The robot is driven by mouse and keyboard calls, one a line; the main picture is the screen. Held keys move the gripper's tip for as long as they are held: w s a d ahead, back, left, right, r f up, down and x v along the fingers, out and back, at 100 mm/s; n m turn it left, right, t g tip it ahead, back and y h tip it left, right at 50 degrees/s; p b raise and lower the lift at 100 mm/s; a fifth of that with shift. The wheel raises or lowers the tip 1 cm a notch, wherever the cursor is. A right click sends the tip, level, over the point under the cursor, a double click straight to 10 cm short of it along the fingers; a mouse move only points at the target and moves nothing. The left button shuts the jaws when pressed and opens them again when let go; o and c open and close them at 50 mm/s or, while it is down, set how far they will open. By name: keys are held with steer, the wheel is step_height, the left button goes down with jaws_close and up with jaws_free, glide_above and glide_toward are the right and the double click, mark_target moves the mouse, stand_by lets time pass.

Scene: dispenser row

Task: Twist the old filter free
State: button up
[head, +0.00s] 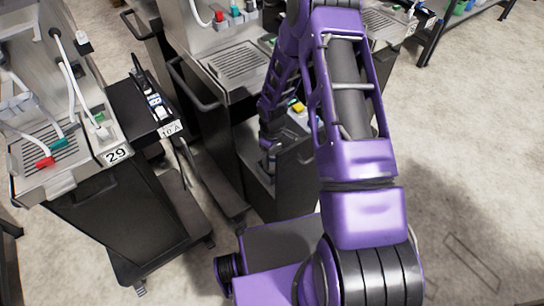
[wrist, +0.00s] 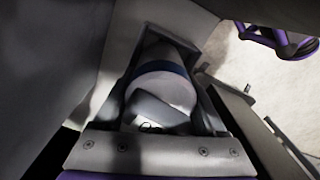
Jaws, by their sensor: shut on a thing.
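The old filter (wrist: 162,90), a pale cylinder with a dark blue band, sits in a rectangular recess (wrist: 190,53) in the wrist view. My gripper (wrist: 160,84) is shut on it, with one dark finger along each side. The filter's far end is inside the recess, and how it is seated there is hidden. In the head view my gripper (head: 268,150) reaches down beside the dark cabinet of the middle dispenser (head: 240,62). The filter is not visible in that view.
A dispenser labelled 29 (head: 115,155) with hoses stands at the left on a dark cart. A narrow black side shelf (head: 140,105) and cart handles crowd the gap beside it. A rack (head: 465,25) stands at the back right. The floor (head: 460,150) at the right is clear.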

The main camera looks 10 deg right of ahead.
steer(key=c, duration=0.5)
steer(key=shift+f, duration=0.1)
steer(key=shift+s+a+f+b, duration=0.1)
steer(key=shift+s+b, duration=0.05)
steer(key=shift+b, duration=0.25)
steer(key=shift+b, duration=0.3)
steer(key=shift+w+m, duration=0.2)
steer(key=shift+m, duration=0.1)
steer(key=m, duration=0.3)
steer(key=shift+b, duration=0.4)
steer(key=m, duration=0.4)
steer(key=shift+w+d+r+b, duration=0.1)
steer(key=shift+d+r+b, duration=0.1)
steer(key=shift+b, duration=0.1)
steer(key=m+b, duration=0.2)
steer(key=m, duration=0.3)
steer(key=shift+d+f, duration=0.1)
steer(key=shift+d+m+b, duration=0.1)
steer(key=shift+m+b, duration=0.95)
steer(key=shift+m, duration=0.75)
